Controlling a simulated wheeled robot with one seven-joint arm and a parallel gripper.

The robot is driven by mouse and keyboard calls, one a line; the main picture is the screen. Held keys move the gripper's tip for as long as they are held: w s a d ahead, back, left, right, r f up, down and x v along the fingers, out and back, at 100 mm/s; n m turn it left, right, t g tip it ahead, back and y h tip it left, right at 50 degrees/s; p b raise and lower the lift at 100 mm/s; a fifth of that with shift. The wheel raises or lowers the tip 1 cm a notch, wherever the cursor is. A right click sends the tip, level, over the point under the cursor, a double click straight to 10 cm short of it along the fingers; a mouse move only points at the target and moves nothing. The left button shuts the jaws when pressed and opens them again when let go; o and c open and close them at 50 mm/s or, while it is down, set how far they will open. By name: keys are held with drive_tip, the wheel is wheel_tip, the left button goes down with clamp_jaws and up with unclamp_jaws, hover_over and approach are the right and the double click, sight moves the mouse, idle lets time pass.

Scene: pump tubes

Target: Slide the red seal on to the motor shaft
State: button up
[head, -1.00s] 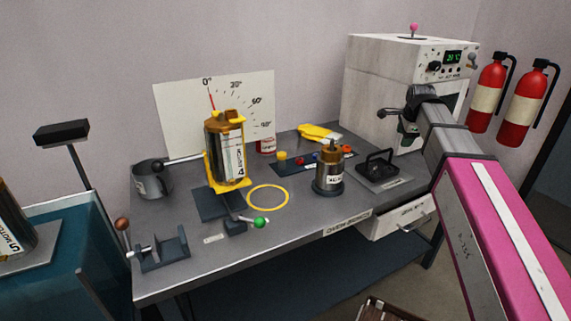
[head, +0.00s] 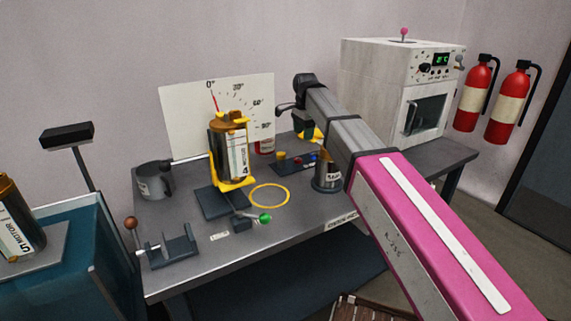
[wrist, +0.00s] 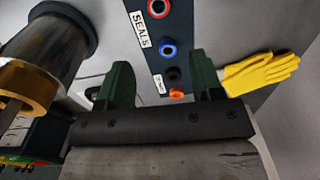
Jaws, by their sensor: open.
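The red seal (wrist: 158,8) lies on the dark seals strip (wrist: 180,20) at the top of the wrist view. It also shows as a small red spot in the head view (head: 298,158). My gripper (wrist: 162,62) is open and empty, its green fingers spread in front of the strip. The red seal lies beyond the fingertips in the picture. The motor (wrist: 45,50) shows on the left of the wrist view, with a brass cap and shaft. In the head view the motor (head: 325,182) stands upright, partly hidden by my arm. My gripper's fingers are hidden in the head view.
Blue (wrist: 168,47), black (wrist: 173,74) and orange (wrist: 177,94) seals share the strip. A yellow glove (wrist: 262,70) lies beside it. A yellow ring (head: 270,195), a clamped tube (head: 230,150) and a dial board (head: 180,110) occupy the bench's left. An oven (head: 380,80) stands right.

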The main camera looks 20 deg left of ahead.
sight(298, 161)
drive_tip(key=f, duration=0.3)
drive_tip(key=a+f, duration=0.1)
drive_tip(key=f, duration=0.3)
drive_tip(key=s+f, duration=0.1)
drive_tip(key=f, duration=0.2)
drive_tip(key=shift+a+f, duration=0.2)
drive_tip(key=shift+f, duration=0.2)
drive_tip(key=c, duration=1)
